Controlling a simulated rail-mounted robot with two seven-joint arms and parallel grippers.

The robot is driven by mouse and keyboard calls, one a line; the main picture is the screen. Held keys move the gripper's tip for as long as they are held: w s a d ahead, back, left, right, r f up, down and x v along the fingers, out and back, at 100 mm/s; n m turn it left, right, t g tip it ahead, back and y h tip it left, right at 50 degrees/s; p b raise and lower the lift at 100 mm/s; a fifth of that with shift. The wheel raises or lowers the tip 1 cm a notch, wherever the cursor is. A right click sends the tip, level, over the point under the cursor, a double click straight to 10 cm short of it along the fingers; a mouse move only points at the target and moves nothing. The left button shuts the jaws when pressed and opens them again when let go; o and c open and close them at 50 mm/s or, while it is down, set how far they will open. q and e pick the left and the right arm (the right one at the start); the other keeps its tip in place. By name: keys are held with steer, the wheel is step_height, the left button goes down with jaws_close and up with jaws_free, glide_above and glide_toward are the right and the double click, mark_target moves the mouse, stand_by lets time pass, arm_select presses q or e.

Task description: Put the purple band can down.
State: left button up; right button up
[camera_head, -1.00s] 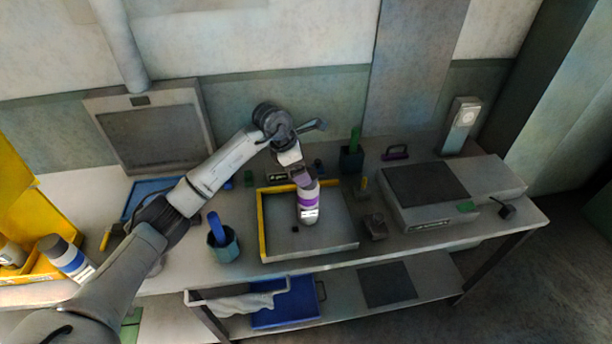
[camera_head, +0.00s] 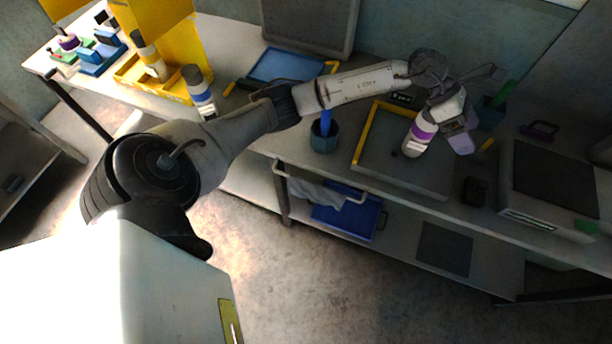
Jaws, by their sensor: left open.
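The purple band can (camera_head: 417,143), with a white lower part, is in the grey tray with a yellow left edge (camera_head: 370,135). Its base appears to rest on the tray floor, and it looks roughly upright, though the slanted view makes this hard to judge. My left gripper (camera_head: 452,128) is open, close to the can's upper right. One lilac finger shows to the right of the can, apart from it in the picture. The can's top is partly hidden by the gripper, and the other finger is unclear. My right gripper is not in view.
A teal cup (camera_head: 324,138) with a blue handle stands left of the tray. A dark block (camera_head: 474,191) and a grey machine (camera_head: 548,195) are to its right. A dark cup (camera_head: 490,110) is behind.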

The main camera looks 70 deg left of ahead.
arm_select(q)
steer(key=s+d+r+n+t+h, duration=0.1)
steer(key=s+d+n+t+h, duration=0.3)
steer(key=d+n+t+h, duration=0.4)
steer(key=s+a+f+n+t+y, duration=0.1)
steer(key=s+a+f+n+y, duration=0.1)
steer(key=s+f+n+y, duration=0.45)
steer(key=s+a+f+n+y, duration=0.25)
steer(key=n+y, duration=0.45)
steer(key=n, duration=0.6)
steer(key=s+a+f+n+t+y, duration=0.1)
steer(key=s+f+n+y, duration=0.2)
steer(key=f+n+y, duration=0.45)
steer(key=s+d+f+n+g+h, duration=0.1)
steer(key=s+f+n+g, duration=0.1)
steer(key=s+g, duration=0.2)
steer(key=s+d+f+n+g+h, duration=0.1)
steer(key=s+f+n+g, duration=0.2)
steer(key=s, duration=0.7)
steer(key=s+d+f+n+g+h, duration=0.1)
steer(key=s+f+n+g, duration=0.1)
steer(key=s+g, duration=0.3)
steer(key=s+f, duration=0.1)
steer(key=s, duration=0.2)
steer(key=shift+h, duration=0.3)
steer(key=shift+f, duration=0.1)
